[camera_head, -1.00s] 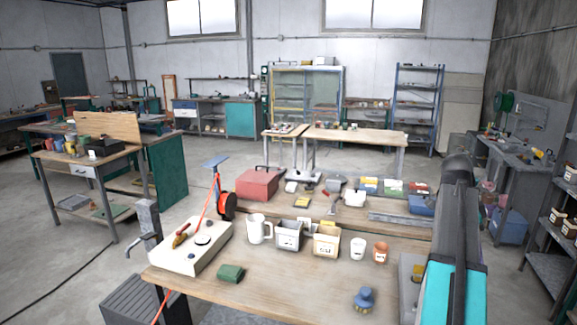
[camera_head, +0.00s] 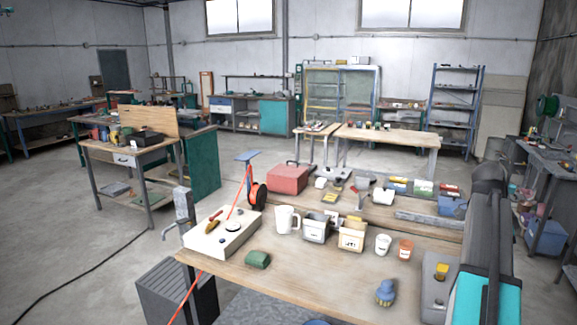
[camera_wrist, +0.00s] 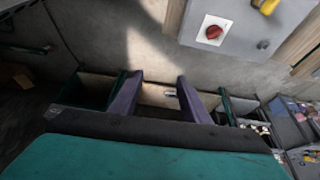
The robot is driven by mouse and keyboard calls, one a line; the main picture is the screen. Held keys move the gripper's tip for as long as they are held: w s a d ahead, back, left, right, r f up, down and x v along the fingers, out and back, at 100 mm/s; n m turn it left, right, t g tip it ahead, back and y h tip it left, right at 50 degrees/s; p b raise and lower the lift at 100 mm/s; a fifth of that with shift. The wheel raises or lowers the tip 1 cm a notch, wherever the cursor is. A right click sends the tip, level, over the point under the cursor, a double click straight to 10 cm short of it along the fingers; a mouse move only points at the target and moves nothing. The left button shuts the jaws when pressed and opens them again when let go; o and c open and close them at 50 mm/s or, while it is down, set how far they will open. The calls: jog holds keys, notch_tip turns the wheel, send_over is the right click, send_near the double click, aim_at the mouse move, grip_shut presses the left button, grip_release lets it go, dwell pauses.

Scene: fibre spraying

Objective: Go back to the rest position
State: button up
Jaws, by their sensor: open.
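My gripper (camera_wrist: 157,95) shows in the wrist view as two dark purple fingers set well apart. Nothing is held between them. A pale floor or wall surface shows beyond the fingertips, with a grey box bearing a red knob (camera_wrist: 213,32) above and to the right. In the head view my teal and black arm rises at the right edge, beside the wooden workbench (camera_head: 330,272). The gripper itself does not show in the head view.
The bench bears a white block (camera_head: 222,235), a white mug (camera_head: 287,219), small bins (camera_head: 351,237), cups (camera_head: 383,244), a green piece (camera_head: 257,258) and a blue brush-like item (camera_head: 386,292). A dark grey cabinet (camera_head: 165,292) stands at its left.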

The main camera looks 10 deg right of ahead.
jog(key=w+a+f+n+b, duration=0.1)
jog(key=w+a+f, duration=0.1)
jog(key=a+f, duration=0.3)
jog(key=w+a+f+n+g+y+b, duration=0.1)
jog(key=w+a+f, duration=0.15)
jog(key=f, duration=0.55)
jog(key=w+a+f+n+b, duration=0.1)
jog(key=w+a+f, duration=0.25)
jog(key=f, duration=0.25)
jog(key=s+a+f+n+g+b, duration=0.1)
jog(key=a+f+n+b, duration=0.1)
jog(key=a+f, duration=0.8)
jog(key=s+a+f+n+g+b, duration=0.1)
jog(key=a+f+n+b, duration=0.1)
jog(key=a+f, duration=0.8)
jog(key=s+a+f+n+y+b, duration=0.1)
jog(key=s+a+f+n, duration=0.5)
jog(key=f, duration=0.5)
jog(key=s+a+f+n+y+b, duration=0.1)
jog(key=s+a+f+n+b, duration=0.1)
jog(key=s+a+f+n, duration=0.4)
jog(key=s+a+f+n+b, duration=0.1)
jog(key=s+a+f+n, duration=0.5)
jog(key=f, duration=1)
jog(key=s+a, duration=0.3)
jog(key=s, duration=0.2)
jog(key=shift+s+a+y+b, duration=0.15)
jog(key=shift+s+y+b, duration=0.15)
jog(key=shift+s+y, duration=0.1)
